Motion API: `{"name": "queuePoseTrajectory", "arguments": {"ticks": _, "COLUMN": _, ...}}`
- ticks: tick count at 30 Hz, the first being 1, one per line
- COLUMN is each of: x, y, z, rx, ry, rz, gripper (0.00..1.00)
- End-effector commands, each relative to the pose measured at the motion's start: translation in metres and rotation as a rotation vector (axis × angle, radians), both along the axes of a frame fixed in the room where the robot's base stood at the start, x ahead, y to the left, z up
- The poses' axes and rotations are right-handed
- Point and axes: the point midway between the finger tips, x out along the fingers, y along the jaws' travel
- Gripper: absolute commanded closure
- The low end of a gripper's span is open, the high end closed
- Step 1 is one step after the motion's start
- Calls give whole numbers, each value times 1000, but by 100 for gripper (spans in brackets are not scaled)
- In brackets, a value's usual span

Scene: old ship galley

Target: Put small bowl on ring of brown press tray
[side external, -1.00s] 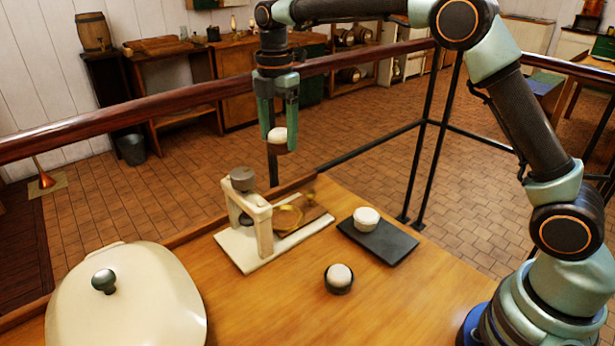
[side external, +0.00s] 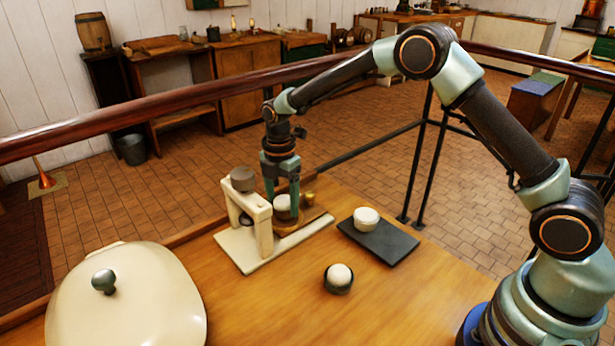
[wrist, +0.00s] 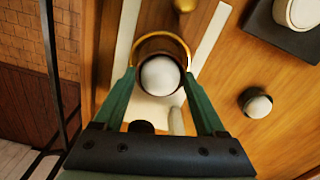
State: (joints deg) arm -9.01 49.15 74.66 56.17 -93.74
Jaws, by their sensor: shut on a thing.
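My gripper (side external: 283,208) is shut on the small bowl (side external: 283,200), a dark-sided cup with a rounded white content on top. In the wrist view the bowl (wrist: 160,76) sits between the two green fingers, white side toward the camera. The brown press tray (side external: 316,214) lies on the press's white base. Its brass ring (wrist: 163,37) shows just beyond the bowl in the wrist view, and the bowl overlaps its near part. In the side view the ring is mostly hidden by the bowl and fingers. I cannot tell whether the bowl touches the ring.
The press frame (side external: 262,228) with its grey knob (side external: 243,179) stands close left of my gripper. A white bowl (side external: 366,216) sits on a black slab (side external: 390,246) to the right. A dark cup (side external: 339,287) with a white ball stands in front. A large cream lid (side external: 130,300) is front left.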

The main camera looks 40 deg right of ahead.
Motion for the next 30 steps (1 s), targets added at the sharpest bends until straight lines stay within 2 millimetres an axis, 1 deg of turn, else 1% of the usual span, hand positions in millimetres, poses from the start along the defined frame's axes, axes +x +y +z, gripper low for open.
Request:
{"name": "queuePoseTrajectory", "arguments": {"ticks": 1, "x": 0, "y": 0, "z": -8, "rx": 0, "ry": 2, "rz": 0, "gripper": 87}}
{"name": "queuePoseTrajectory", "arguments": {"ticks": 3, "x": 0, "y": 0, "z": -16, "rx": 0, "ry": 1, "rz": 0, "gripper": 87}}
{"name": "queuePoseTrajectory", "arguments": {"ticks": 15, "x": 0, "y": 0, "z": -20, "rx": 0, "ry": -2, "rz": 0, "gripper": 87}}
{"name": "queuePoseTrajectory", "arguments": {"ticks": 16, "x": 0, "y": 0, "z": -20, "rx": 0, "ry": -2, "rz": 0, "gripper": 19}}
{"name": "queuePoseTrajectory", "arguments": {"ticks": 17, "x": 0, "y": 0, "z": -20, "rx": 0, "ry": -2, "rz": 0, "gripper": 8}}
{"name": "queuePoseTrajectory", "arguments": {"ticks": 18, "x": 0, "y": 0, "z": -20, "rx": 0, "ry": -2, "rz": 0, "gripper": 0}}
{"name": "queuePoseTrajectory", "arguments": {"ticks": 26, "x": 0, "y": 0, "z": -18, "rx": 0, "ry": -2, "rz": 0, "gripper": 0}}
{"name": "queuePoseTrajectory", "arguments": {"ticks": 30, "x": 1, "y": 0, "z": -5, "rx": 1, "ry": -4, "rz": 0, "gripper": 0}}
